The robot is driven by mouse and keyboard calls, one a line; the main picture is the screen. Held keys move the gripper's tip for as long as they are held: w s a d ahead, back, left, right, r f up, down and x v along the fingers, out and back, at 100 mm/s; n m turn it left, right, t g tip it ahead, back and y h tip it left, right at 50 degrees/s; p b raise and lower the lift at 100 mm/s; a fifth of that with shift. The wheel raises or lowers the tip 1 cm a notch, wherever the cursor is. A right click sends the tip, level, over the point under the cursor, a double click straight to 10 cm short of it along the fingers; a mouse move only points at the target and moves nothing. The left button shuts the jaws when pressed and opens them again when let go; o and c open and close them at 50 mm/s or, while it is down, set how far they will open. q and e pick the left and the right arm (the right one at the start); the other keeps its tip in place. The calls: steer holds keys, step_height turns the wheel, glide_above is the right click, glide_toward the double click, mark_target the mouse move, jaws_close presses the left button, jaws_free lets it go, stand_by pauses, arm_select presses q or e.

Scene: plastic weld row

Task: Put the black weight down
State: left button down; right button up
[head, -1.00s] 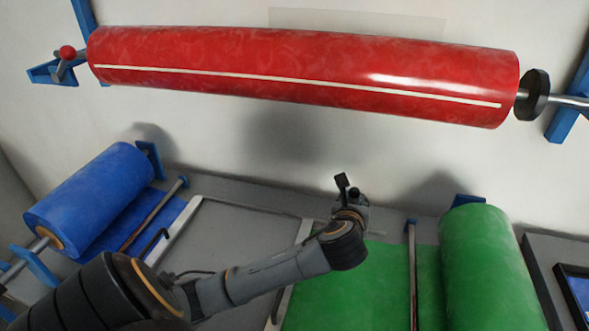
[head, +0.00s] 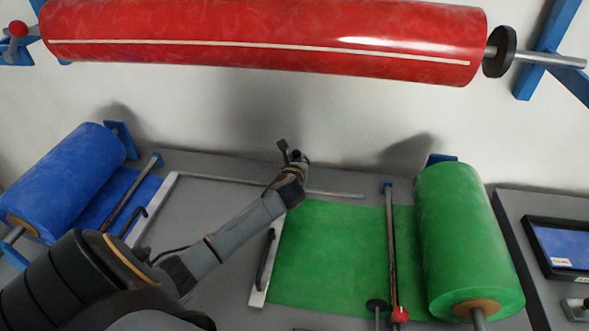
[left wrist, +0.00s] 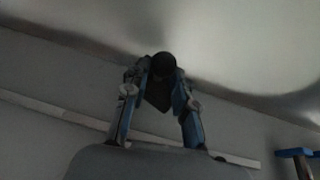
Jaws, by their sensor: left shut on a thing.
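My left gripper (head: 292,158) is at the far side of the bench near the wall, above the bar behind the green sheet. In the left wrist view its two blue-sided fingers (left wrist: 160,100) are closed around a dark piece with a round top, which I take as the black weight (left wrist: 163,66). In the head view the weight is small and hard to tell from the dark fingers. Whether its underside touches anything is not clear. My right gripper is not in view.
A red roll (head: 260,40) hangs above on the wall. A blue roll (head: 65,180) is at left and a green roll (head: 465,240) at right. The green sheet (head: 335,255) lies on the grey bench (head: 215,210).

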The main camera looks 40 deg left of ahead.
arm_select(q)
steer(key=shift+w+a+f, duration=0.1)
steer(key=shift+w+a, duration=0.05)
steer(key=shift+w+a+f, duration=0.1)
steer(key=shift+a+f, duration=0.1)
steer(key=shift+f, duration=1.6)
steer(key=c, duration=1.1)
jaws_free()
steer(key=shift+f, duration=0.15)
steer(key=v, duration=1.2)
steer(key=shift+s+p, duration=0.2)
steer(key=shift+p, duration=0.1)
